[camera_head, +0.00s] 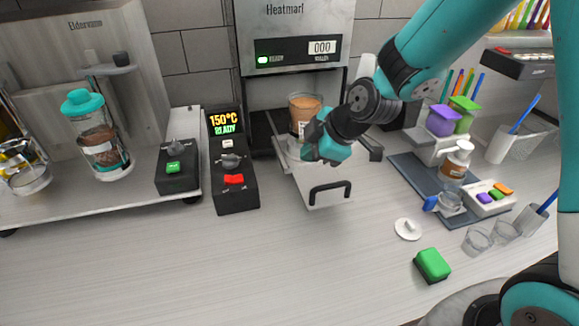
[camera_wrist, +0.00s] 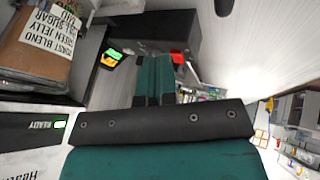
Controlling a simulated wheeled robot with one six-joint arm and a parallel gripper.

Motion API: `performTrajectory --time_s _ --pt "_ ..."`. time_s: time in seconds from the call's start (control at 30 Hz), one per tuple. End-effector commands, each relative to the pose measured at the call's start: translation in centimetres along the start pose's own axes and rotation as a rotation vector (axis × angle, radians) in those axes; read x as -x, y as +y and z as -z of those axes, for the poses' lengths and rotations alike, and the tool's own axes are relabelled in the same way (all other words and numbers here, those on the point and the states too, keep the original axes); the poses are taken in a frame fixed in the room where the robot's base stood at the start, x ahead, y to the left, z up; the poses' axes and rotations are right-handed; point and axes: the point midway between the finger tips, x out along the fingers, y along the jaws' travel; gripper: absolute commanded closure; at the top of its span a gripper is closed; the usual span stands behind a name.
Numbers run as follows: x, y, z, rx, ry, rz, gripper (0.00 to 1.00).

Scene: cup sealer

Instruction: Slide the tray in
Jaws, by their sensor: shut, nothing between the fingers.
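The sealer's tray (camera_head: 318,187) is pulled out at the front of the Heatmart machine (camera_head: 290,60), with a black handle (camera_head: 330,188) on its white front. A clear cup of brown drink (camera_head: 304,105) stands upright at the tray, towards the machine. The cup's label shows in the wrist view (camera_wrist: 50,27). My gripper (camera_head: 312,150) is shut and empty, over the tray, in front of the cup and above the handle. Its shut fingers show in the wrist view (camera_wrist: 163,62). Whether it touches the tray is unclear.
A control box (camera_head: 233,170) reading 150°C stands just left of the tray. Another dispenser with a teal-lidded jar (camera_head: 100,140) is further left. A white lid (camera_head: 408,229), green sponge (camera_head: 432,264) and glasses (camera_head: 478,239) lie to the right. The front counter is clear.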

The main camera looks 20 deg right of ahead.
Motion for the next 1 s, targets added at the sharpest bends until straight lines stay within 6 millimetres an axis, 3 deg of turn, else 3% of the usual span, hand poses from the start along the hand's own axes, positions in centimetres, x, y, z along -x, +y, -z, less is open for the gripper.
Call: performTrajectory --time_s 0.13,0.7,1.0 --pt "-1.4 0.9 -1.1 0.064 -0.008 -0.032 1.00" --pt "-9.7 1.3 -1.1 0.066 -0.008 -0.033 1.00" --pt "-11.0 1.3 -1.2 0.066 -0.008 -0.034 1.00"
